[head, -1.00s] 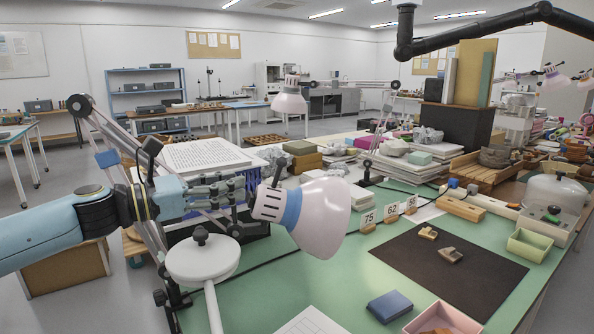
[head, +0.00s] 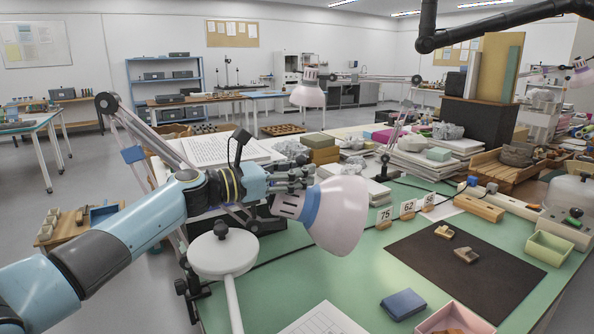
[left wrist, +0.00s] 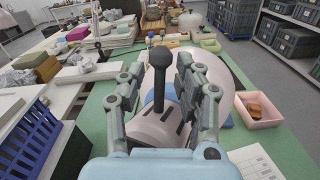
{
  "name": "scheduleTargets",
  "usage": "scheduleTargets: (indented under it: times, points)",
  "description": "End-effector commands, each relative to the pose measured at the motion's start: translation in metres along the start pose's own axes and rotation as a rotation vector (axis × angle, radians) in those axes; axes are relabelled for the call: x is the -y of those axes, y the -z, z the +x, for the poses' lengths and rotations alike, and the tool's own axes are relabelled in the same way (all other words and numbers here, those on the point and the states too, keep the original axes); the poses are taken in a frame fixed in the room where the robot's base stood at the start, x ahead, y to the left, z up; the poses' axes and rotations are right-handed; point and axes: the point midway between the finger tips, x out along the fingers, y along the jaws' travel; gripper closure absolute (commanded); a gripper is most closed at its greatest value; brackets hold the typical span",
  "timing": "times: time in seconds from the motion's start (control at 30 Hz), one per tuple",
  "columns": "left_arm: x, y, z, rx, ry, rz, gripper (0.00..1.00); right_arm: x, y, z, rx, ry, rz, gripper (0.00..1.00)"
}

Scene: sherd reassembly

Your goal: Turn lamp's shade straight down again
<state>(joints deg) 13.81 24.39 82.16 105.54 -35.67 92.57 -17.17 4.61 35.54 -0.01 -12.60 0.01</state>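The lamp's shade (head: 338,218) is pale pink with a blue band and hangs over the green bench. It is tilted, its wide mouth facing down and to the right in the head view. My left gripper (head: 298,178) is at the slotted neck of the shade. In the left wrist view the left gripper (left wrist: 160,78) has its fingers apart, one on each side of the neck. A black knobbed stem (left wrist: 158,62) stands up between them. I cannot tell whether either finger touches the neck. My right gripper is in neither view.
A white round disc with a black knob (head: 222,256) stands close below my left arm. A dark mat (head: 440,262) with sherds, a blue block (head: 402,304) and a pink box (head: 470,318) lie to the right. A black jointed arm (head: 480,30) hangs overhead.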

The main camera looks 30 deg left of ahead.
Motion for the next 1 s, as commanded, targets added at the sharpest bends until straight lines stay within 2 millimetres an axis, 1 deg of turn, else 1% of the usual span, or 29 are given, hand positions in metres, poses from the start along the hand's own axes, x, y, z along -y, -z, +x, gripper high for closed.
scheduleTargets:
  times: [0.07, 0.1, 0.33, 0.77, 1.0]
  points:
    - [-0.0001, 0.0001, -0.0002, 0.000, 0.000, 0.000, 0.67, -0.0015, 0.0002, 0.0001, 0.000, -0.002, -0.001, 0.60]
    - [-0.0001, 0.0000, -0.0003, 0.000, 0.000, 0.000, 0.69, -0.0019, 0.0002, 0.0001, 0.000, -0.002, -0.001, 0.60]
    - [-0.0003, -0.0001, -0.0005, 0.000, -0.001, 0.001, 0.99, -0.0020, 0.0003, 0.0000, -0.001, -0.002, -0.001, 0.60]
    - [-0.0008, -0.0002, -0.0006, 0.000, -0.002, 0.000, 1.00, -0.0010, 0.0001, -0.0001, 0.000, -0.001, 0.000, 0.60]
    - [-0.0005, -0.0004, 0.0006, -0.011, -0.001, 0.004, 1.00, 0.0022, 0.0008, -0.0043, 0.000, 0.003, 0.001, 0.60]
